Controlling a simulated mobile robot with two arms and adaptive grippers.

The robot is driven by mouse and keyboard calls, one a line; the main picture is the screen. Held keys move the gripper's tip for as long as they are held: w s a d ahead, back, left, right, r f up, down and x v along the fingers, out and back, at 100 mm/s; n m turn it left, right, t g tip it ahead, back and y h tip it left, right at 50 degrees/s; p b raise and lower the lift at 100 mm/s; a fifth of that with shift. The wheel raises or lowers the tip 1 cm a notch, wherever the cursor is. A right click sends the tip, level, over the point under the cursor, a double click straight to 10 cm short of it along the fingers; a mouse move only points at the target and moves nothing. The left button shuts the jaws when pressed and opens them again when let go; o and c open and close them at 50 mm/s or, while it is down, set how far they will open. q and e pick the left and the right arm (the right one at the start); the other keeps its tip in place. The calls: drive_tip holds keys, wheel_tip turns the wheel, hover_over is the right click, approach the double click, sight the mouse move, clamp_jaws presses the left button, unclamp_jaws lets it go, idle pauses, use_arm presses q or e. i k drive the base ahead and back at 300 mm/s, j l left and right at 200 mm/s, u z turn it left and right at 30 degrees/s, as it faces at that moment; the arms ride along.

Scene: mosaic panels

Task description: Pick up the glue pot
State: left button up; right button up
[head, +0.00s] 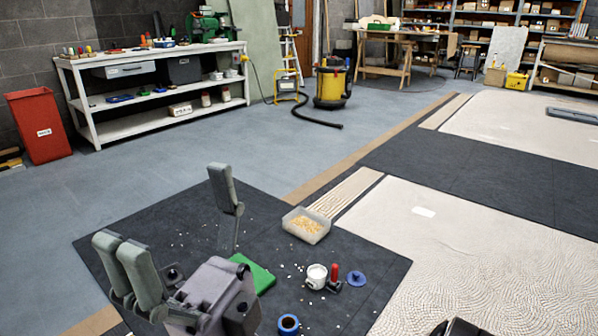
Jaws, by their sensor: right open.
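The glue pot (317,276) looks like a small white open tub, upright on the dark floor mat. A red-handled tool (334,277) stands close beside it on the right, and a round blue lid (356,278) lies just beyond that. My right gripper (168,207) is at the lower left, its grey fingers spread wide and pointing up in the picture. Nothing is between them. It is to the left of the pot and apart from it.
A green block (256,275) lies between my right gripper and the pot. A translucent bin of yellowish pieces (306,226) stands behind the pot, and a blue ring (288,325) in front. White chips are scattered on the mat (130,245). Pale mosaic panels (480,260) fill the right.

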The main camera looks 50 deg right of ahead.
sight(316, 274)
drive_tip(key=z, duration=1.7)
